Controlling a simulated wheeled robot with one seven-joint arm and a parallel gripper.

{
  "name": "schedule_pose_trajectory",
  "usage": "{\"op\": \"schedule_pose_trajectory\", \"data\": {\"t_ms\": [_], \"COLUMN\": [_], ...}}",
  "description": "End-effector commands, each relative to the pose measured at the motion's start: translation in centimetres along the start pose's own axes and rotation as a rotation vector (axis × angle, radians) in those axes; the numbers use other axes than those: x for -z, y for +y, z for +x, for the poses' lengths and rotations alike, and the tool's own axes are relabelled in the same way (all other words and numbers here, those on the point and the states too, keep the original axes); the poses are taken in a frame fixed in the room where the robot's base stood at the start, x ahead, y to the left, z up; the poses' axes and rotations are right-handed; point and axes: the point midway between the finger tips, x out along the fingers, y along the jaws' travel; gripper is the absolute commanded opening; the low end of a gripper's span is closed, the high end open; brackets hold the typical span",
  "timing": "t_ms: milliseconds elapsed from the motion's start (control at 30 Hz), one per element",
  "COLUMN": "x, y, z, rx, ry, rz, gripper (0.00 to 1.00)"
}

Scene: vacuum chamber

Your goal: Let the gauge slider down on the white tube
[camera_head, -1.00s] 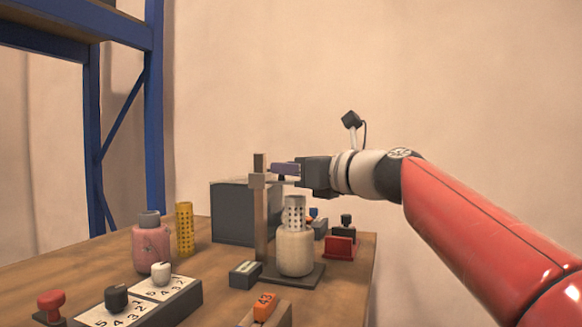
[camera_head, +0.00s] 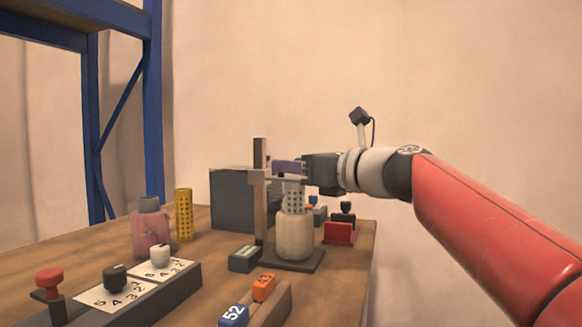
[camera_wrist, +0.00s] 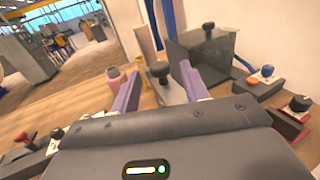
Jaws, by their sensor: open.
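The white tube (camera_head: 293,199) is perforated and stands upright in a cream jar (camera_head: 294,238) on a dark base plate. Beside it stands a gauge post (camera_head: 259,153). The gauge slider (camera_head: 258,177) sits on this post, its arm reaching right over the tube's top; I cannot tell whether they touch. My gripper (camera_head: 288,166) is open, its purple fingers level just above the slider's arm. In the wrist view the open fingers (camera_wrist: 158,82) stand either side of a black knob (camera_wrist: 157,70), without visible contact.
A dark grey box (camera_head: 232,200) stands behind the post. A pink bottle (camera_head: 151,229) and a yellow perforated tube (camera_head: 184,214) stand left.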

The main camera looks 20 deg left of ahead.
Motion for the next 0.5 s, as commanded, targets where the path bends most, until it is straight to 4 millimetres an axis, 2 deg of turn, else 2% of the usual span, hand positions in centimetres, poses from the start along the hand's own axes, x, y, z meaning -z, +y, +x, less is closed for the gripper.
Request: {"op": "schedule_pose_trajectory", "data": {"t_ms": [100,300,500], "x": [0.2,0.2,0.1], "y": [-0.1,-0.1,0.0], "z": [-2.3,-5.3,-6.3], "rx": [0.006,0.005,0.001], "ry": [0.0,0.001,0.0], "rz": [-0.002,-0.001,-0.001], "gripper": [0.45,0.45,0.45]}}
